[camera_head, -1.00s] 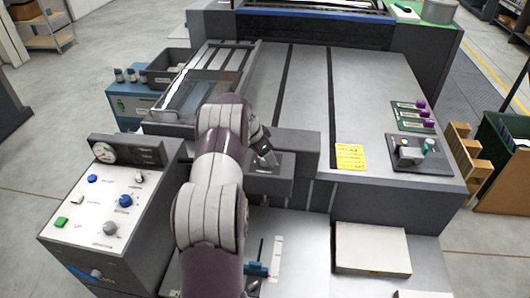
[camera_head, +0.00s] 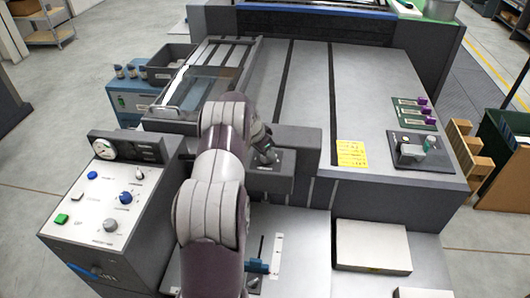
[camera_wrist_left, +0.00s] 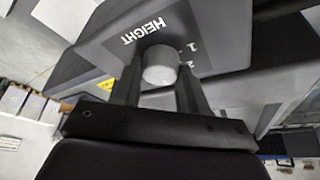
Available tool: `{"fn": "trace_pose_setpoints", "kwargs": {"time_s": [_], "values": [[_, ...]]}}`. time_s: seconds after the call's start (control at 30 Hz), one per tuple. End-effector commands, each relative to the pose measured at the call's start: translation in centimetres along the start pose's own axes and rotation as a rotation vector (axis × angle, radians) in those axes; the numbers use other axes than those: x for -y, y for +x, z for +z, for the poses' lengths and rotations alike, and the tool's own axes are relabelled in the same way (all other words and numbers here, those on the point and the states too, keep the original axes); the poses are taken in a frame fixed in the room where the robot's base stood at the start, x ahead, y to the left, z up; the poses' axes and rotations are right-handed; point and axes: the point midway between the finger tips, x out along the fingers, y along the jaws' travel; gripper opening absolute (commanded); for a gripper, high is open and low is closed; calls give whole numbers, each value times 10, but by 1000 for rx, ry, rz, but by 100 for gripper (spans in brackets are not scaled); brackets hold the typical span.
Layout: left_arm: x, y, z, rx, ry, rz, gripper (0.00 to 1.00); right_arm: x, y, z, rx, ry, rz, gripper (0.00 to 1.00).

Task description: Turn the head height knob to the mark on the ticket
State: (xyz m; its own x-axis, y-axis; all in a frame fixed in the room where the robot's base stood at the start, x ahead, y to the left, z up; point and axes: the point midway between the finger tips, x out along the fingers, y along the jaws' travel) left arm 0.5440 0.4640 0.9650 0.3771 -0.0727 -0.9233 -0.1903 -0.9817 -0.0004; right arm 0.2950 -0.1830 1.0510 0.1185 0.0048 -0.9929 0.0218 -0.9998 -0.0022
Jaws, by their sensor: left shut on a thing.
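The head height knob (camera_wrist_left: 160,66) is a pale grey round knob on a dark panel (camera_wrist_left: 212,25) marked HEIGHT in the left wrist view. The numbers 1 and 2 show beside it. My left gripper (camera_wrist_left: 158,80) is shut on the knob, one finger on each side. In the head view my left gripper (camera_head: 264,148) is at the dark block (camera_head: 300,150) on the machine's front, and the knob is hidden there. The yellow ticket (camera_head: 351,154) lies on the grey deck to the right; its writing is too small to read. My right gripper is not in view.
A control panel (camera_head: 95,215) with knobs, buttons and a gauge (camera_head: 104,149) stands at the left. A clear-covered frame (camera_head: 205,85) lies behind my arm. A pale box (camera_head: 371,247) sits front right. A small knob plate (camera_head: 419,151) is at the deck's right edge.

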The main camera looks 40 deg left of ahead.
Motion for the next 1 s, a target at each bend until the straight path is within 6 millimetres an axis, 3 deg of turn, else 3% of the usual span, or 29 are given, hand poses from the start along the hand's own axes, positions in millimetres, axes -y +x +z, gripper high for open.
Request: {"fn": "trace_pose_setpoints", "kwargs": {"time_s": [0.27, 0.7, 1.0], "values": [[-3, 0, 0, 1, -200, -82, 12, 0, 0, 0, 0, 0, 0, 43], [-5, 0, -1, 4, -581, -242, 12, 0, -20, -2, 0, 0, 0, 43], [-5, 8, 0, 0, -843, -353, 12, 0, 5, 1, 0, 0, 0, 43]]}}
